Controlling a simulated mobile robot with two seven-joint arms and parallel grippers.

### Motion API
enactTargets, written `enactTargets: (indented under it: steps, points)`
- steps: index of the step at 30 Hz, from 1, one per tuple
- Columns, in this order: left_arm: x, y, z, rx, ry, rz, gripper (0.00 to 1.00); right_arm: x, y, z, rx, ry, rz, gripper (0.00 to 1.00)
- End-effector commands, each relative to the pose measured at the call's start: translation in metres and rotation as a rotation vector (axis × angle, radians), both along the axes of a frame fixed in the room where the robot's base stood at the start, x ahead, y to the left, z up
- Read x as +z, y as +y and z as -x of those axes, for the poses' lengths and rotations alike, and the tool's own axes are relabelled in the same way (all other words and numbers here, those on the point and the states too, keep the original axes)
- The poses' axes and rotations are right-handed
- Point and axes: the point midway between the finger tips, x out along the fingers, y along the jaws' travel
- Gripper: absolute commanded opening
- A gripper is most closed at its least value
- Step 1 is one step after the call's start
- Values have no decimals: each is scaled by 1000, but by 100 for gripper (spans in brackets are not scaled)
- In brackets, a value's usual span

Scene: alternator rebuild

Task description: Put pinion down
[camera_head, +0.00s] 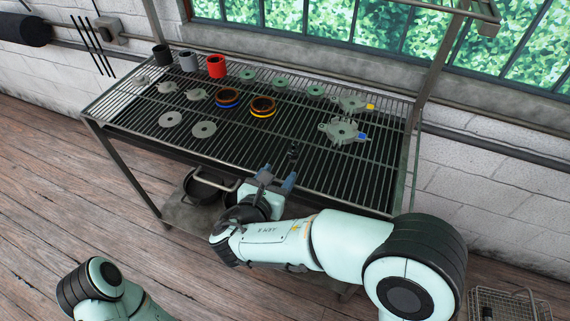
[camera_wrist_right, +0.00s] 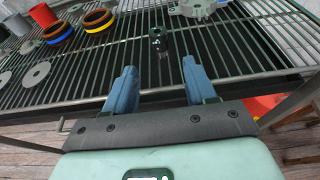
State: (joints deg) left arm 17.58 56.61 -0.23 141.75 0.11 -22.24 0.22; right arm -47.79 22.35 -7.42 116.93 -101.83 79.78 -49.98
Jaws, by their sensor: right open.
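The pinion (camera_head: 293,150), a small dark shaft-like piece, stands on the wire rack table (camera_head: 130,128) near its front edge. It also shows in the right wrist view (camera_wrist_right: 158,40), upright on the bars, just beyond the fingertips and roughly centred between them. My right gripper (camera_head: 278,176) is at the table's front edge. Its two blue fingers (camera_wrist_right: 160,72) are spread apart with nothing between them, and they look clear of the pinion. Part of my left arm shows at the bottom left of the head view; its gripper is out of the picture.
Black, grey and red cups (camera_head: 216,67) stand at the back left. Flat grey discs (camera_head: 204,129), blue- and yellow-banded rings (camera_head: 262,106) and grey housings (camera_head: 342,131) lie across the rack. A dark pot (camera_head: 203,190) sits on the lower shelf. The rack's front middle is mostly clear.

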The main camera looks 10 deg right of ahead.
Motion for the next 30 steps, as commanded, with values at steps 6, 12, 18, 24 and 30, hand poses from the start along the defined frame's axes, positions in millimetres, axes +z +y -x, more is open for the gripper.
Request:
enactTargets:
  steps: [6,12,18,24,30]
  points:
    - [0,0,0,0,1,0,43,6,12,17,1,1,-1,56]
    - [0,0,0,0,1,0,43,6,12,19,-1,3,-1,56]
    - [0,0,0,0,1,0,43,-66,-5,28,-70,178,-105,56]
    - [0,0,0,0,1,0,43,-236,-41,112,-444,577,-506,56]
    - [0,0,0,0,1,0,43,-355,-26,247,-1303,715,-1107,56]
